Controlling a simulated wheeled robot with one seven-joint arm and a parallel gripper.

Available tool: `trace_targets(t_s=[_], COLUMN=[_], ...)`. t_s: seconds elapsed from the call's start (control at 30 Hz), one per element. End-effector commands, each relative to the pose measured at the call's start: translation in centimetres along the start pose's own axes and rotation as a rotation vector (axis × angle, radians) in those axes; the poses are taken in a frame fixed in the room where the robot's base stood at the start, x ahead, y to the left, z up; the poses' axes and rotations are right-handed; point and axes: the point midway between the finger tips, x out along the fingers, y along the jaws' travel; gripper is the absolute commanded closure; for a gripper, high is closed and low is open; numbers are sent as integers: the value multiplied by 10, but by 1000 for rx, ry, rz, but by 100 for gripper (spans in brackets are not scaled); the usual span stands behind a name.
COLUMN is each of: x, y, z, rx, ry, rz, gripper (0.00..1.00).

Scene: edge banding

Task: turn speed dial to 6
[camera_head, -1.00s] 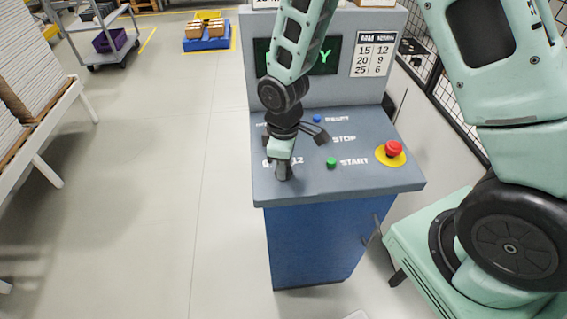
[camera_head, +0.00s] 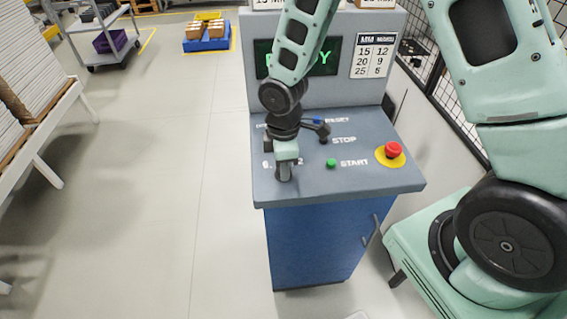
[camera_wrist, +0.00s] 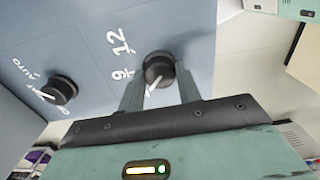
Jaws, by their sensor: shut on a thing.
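The speed dial (camera_wrist: 157,66) is a round black knob with a white pointer line, on the sloped grey-blue panel. In the wrist view its pointer slants toward the lower left, and white scale figures, among them 12, are printed beside it. My gripper (camera_wrist: 160,84) has one finger on each side of the dial and is shut on it. In the head view my gripper (camera_head: 285,173) points down at the panel's front left and hides the dial. Part of the printed scale is also hidden there.
A second black knob (camera_wrist: 60,89), near the word AUTO, is on the same panel. The panel also has a green start button (camera_head: 331,163), a blue reset button (camera_head: 317,120) and a red emergency button (camera_head: 393,150) on a yellow disc. Open floor lies left of the cabinet (camera_head: 318,240).

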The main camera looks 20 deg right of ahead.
Motion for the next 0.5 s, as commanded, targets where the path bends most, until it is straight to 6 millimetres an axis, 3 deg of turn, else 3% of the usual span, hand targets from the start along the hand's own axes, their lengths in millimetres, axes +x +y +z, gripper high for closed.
trace_targets(t_s=[0.1, 0.13, 0.2, 0.5], x=[0, 0, 0, -2], y=[0, 0, 0, 0], z=[0, 0, 0, 0], rx=[-1, -1, -1, 0], ry=[1, 1, 1, 1], rz=[2, 2, 1, 1], gripper=[89, 58, 44, 44])
